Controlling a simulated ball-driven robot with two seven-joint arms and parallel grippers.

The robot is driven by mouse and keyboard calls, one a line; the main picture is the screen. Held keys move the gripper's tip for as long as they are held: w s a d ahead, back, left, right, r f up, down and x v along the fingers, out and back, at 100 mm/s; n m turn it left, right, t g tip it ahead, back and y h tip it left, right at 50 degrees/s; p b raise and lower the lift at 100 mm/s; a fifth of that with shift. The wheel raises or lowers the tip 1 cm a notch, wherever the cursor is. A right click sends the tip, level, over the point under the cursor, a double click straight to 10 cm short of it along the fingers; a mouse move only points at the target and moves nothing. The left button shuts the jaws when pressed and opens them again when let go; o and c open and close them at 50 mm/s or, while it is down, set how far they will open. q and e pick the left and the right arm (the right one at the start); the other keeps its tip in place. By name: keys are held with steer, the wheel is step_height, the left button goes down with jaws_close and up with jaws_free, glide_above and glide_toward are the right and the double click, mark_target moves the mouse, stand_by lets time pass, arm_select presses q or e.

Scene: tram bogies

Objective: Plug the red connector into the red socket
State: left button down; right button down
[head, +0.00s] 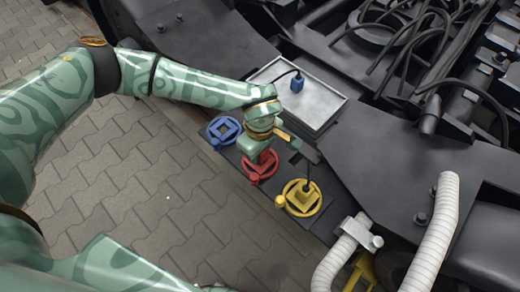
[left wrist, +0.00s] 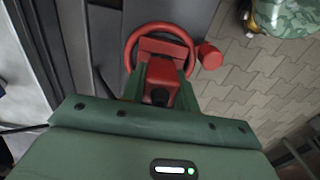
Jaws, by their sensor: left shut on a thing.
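My left gripper (head: 258,150) is shut on the red connector, right over the red socket (head: 262,170). In the left wrist view the red connector (left wrist: 162,76) sits between the fingers, with a dark cable end at its near side. The ring of the red socket (left wrist: 135,45) shows behind the connector, which covers part of its opening. The connector looks lined up with the socket; I cannot tell how deep it sits. In the head view the gripper mostly hides the connector. My right gripper is not in view.
The blue socket (head: 216,137) is left of the red one. The yellow socket (head: 315,209) is to its right, with a yellow connector (head: 302,196) in it. A blue connector (head: 297,83) stands on the grey tray (head: 328,113) behind. White hoses (head: 440,215) rise at the right.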

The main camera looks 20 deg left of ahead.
arm_select(q)
steer(key=shift+f, duration=0.4)
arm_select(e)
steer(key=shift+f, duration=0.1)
arm_select(q)
steer(key=c, duration=1)
jaws_free()
steer(key=shift+o, duration=0.2)
step_height(320, 180, up, 16)
steer(key=p, duration=0.8)
steer(key=shift+r, duration=0.15)
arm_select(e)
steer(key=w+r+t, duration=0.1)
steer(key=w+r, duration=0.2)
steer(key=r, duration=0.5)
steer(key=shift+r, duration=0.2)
